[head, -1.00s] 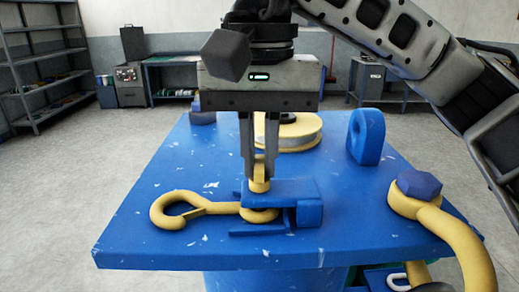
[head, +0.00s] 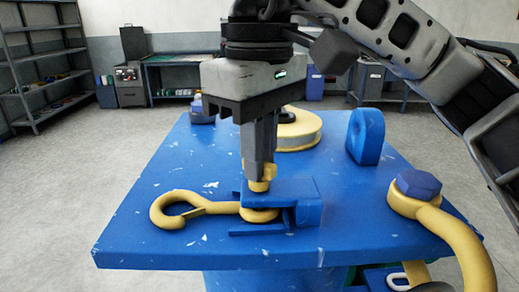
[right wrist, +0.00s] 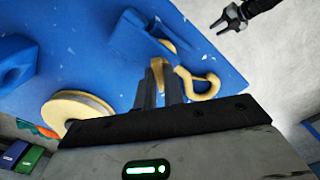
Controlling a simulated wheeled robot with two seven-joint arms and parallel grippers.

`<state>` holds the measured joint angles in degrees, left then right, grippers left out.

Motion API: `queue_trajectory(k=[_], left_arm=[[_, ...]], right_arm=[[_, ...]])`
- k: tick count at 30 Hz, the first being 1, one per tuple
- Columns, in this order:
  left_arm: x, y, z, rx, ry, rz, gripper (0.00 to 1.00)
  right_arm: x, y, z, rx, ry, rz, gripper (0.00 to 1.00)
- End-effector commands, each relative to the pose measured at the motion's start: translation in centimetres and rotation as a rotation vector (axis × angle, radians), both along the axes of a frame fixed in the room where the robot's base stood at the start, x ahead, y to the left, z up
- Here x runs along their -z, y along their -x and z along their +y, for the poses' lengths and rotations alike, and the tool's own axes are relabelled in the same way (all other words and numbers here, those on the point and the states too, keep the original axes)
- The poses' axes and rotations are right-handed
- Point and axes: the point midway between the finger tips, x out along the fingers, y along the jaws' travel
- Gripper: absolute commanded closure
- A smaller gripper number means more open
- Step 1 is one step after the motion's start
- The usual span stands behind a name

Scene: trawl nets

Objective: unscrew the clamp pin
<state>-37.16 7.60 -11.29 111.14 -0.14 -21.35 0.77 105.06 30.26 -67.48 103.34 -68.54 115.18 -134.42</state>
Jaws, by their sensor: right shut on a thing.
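The yellow clamp pin (head: 260,186) stands upright in the blue clamp (head: 308,196) at the front middle of the blue table. A yellow hook (head: 170,211) has its round end in the clamp, below the pin. My right gripper (head: 260,172) points straight down and is shut on the pin's top; the fingers hide part of it. In the right wrist view, my right fingers (right wrist: 163,80) reach toward the yellow pin, and the hook (right wrist: 205,88) shows beyond. A dark gripper, seemingly my left one (right wrist: 230,20), hangs over the floor at upper right, its fingers apart and empty.
The blue table (head: 140,225) also bears a yellow-rimmed spool (head: 300,132) behind the gripper and a blue upright ring (head: 366,137). A yellow shackle with a blue bolt head (head: 418,184) is at the right edge.

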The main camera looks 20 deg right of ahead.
Motion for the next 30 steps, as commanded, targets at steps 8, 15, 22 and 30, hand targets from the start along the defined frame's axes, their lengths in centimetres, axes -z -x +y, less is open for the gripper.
queue_trajectory(k=[8,15,22,30], left_arm=[[0.11,0.01,0.01,0.000,0.000,0.001,0.64],[0.12,0.02,0.00,0.000,0.000,0.001,0.64],[0.13,0.03,-0.02,0.001,0.000,0.001,0.64],[0.14,0.04,-0.04,0.001,0.000,0.002,0.64]], right_arm=[[0.46,0.12,0.06,-0.266,0.004,0.011,1.00],[0.47,0.12,0.07,-0.460,0.004,0.011,1.00],[0.47,0.13,0.08,-0.589,0.003,0.012,1.00],[0.47,0.13,0.09,-0.660,0.002,0.012,1.00]])
